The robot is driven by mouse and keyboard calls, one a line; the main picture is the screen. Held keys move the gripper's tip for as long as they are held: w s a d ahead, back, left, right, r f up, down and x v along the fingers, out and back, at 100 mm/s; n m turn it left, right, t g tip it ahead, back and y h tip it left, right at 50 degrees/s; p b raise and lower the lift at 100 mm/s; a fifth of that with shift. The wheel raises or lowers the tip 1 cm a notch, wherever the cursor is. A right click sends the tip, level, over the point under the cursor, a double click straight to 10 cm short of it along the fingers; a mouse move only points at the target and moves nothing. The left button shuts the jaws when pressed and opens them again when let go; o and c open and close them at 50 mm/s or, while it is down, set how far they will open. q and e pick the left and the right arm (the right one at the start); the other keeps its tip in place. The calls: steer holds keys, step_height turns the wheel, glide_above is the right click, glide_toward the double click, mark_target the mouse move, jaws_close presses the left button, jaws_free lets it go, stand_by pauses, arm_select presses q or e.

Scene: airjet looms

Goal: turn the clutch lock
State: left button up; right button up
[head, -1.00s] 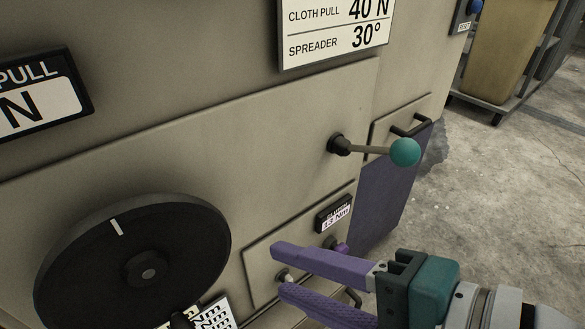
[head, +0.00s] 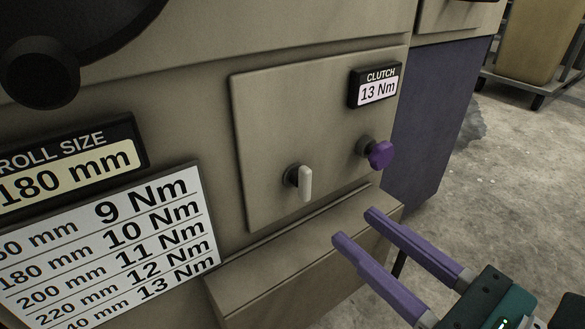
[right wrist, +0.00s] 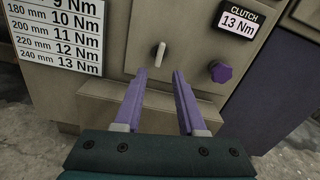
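A small pale lever (head: 305,183) on a dark round base stands out from the beige clutch panel (head: 262,130) and points about straight down. I take it to be the clutch lock. To its right is a purple lobed knob (head: 379,154), below the clutch display (head: 376,87) reading 13 Nm. My right gripper (head: 355,226) has its two purple fingers apart with nothing between them. It is in front of the panel, below and right of the lever. In the right wrist view the lever (right wrist: 160,53) shows just beyond the gap between the fingertips (right wrist: 159,73). My left gripper is not in view.
A beige ledge (head: 305,265) juts out under the panel. A roll size display (head: 68,172) reads 180 mm, above a white torque table (head: 125,245). A large black wheel (head: 75,35) is at upper left. Open concrete floor (head: 500,190) lies to the right.

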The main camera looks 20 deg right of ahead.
mark_target(309, 188)
steer(key=shift+b+x, duration=0.6)
steer(key=shift+x, duration=3.25)
jaws_close()
